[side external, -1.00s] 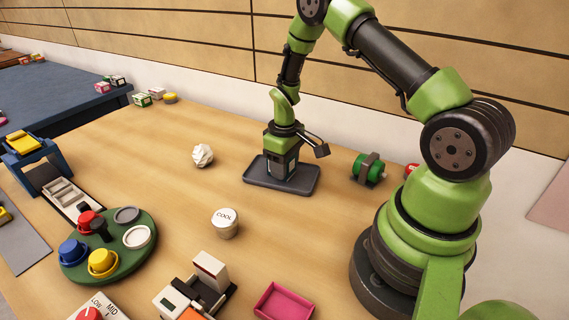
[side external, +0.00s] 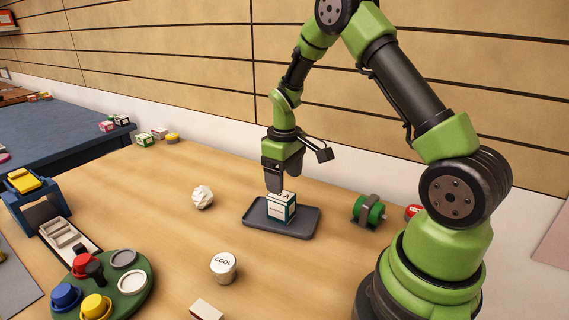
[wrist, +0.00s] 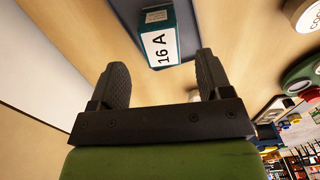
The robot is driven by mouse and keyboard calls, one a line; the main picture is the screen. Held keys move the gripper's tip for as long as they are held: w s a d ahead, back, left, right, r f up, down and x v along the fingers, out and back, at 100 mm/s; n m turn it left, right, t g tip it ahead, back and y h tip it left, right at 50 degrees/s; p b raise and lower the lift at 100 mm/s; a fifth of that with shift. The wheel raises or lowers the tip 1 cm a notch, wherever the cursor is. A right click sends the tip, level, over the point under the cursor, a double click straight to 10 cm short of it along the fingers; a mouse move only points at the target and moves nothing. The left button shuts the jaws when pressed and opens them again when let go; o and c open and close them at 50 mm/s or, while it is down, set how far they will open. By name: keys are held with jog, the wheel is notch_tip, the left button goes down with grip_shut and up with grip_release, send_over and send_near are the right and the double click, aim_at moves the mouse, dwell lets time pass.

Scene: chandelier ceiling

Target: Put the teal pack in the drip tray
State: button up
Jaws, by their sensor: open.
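The teal pack (side external: 282,207), a small box with teal and white faces, stands upright in the dark grey drip tray (side external: 305,222). In the wrist view the pack (wrist: 160,45) shows a white label reading "16 A", beyond the fingertips. The tray's surface (wrist: 124,12) shows beside it there. My gripper (side external: 275,190) is open just above the pack, with its fingers pointing down. In the wrist view the two fingers of my gripper (wrist: 160,75) are wide apart with nothing between them.
A white faceted ball (side external: 203,197) lies left of the tray. A jar marked COOL (side external: 223,266) stands in front. A green cylinder on a stand (side external: 368,210) is to the right. A green round tray (side external: 130,281) with coloured pots is at the lower left. Wood around the drip tray is bare.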

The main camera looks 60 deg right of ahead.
aim_at(284, 196)
notch_tip(284, 196, up, 3)
jog(key=shift+r, duration=0.2)
jog(key=s+a+r+m+t, duration=0.1)
jog(key=s+a+r+t, duration=0.25)
jog(key=a+r, duration=0.35)
jog(key=s+a+r+m+t, duration=0.2)
jog(key=s+a+r, duration=0.25)
jog(key=r, duration=0.45)
jog(key=s+a+r+m+t+y, duration=0.1)
jog(key=s+a+y, duration=0.1)
jog(key=s, duration=0.6)
jog(key=shift+s+a+r+t, duration=0.2)
jog(key=shift+a+r+t, duration=0.15)
jog(key=shift+a, duration=0.55)
